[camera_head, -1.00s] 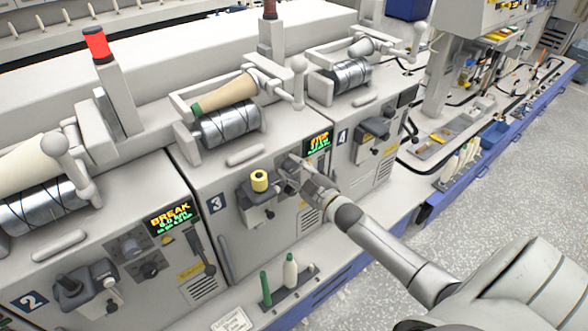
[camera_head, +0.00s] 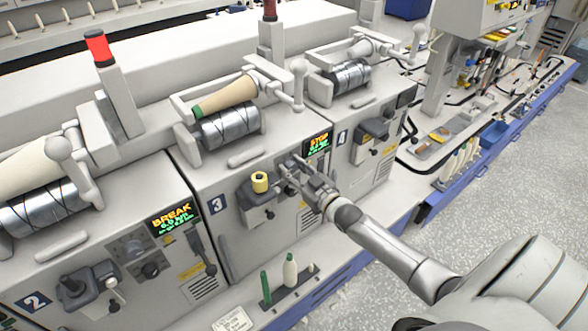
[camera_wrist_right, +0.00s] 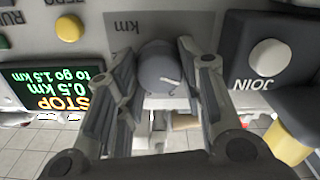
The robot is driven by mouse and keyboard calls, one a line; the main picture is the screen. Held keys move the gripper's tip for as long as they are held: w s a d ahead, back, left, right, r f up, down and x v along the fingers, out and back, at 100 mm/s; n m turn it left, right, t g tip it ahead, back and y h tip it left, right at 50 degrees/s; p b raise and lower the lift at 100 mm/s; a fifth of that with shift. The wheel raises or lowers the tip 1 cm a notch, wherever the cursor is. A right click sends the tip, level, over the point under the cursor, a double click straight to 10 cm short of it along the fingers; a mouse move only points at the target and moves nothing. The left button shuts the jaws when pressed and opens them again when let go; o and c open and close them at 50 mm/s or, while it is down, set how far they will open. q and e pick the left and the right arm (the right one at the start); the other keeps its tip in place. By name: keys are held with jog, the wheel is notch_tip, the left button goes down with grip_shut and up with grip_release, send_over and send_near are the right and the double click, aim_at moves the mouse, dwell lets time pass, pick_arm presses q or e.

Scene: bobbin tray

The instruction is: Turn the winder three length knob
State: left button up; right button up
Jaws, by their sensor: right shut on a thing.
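Winder three (camera_head: 233,231) is the unit marked 3, with a dark display (camera_head: 317,144) reading STOP in yellow. The right wrist view shows the display (camera_wrist_right: 45,85) upside down with "0.5 km" and "to go 1.5 km". The length knob (camera_wrist_right: 158,66) is a round dark grey knob with a white mark, on a grey plate labelled km. My right gripper (camera_head: 287,168) is at the winder's front panel, just below the display. In the wrist view its fingers (camera_wrist_right: 158,80) are shut on the knob, one on each side. My left gripper is out of view.
The JOIN button (camera_wrist_right: 270,57) is close beside the fingers. Winder two's display (camera_head: 172,217) reads BREAK. The floor at right is clear.

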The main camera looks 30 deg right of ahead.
jog(key=shift+m, duration=0.6)
jog(key=o, duration=0.7)
jog(key=shift+o, duration=0.2)
jog(key=shift+s, duration=0.15)
jog(key=s, duration=1.1)
jog(key=shift+s+d, duration=0.4)
jog(key=shift+d, duration=0.05)
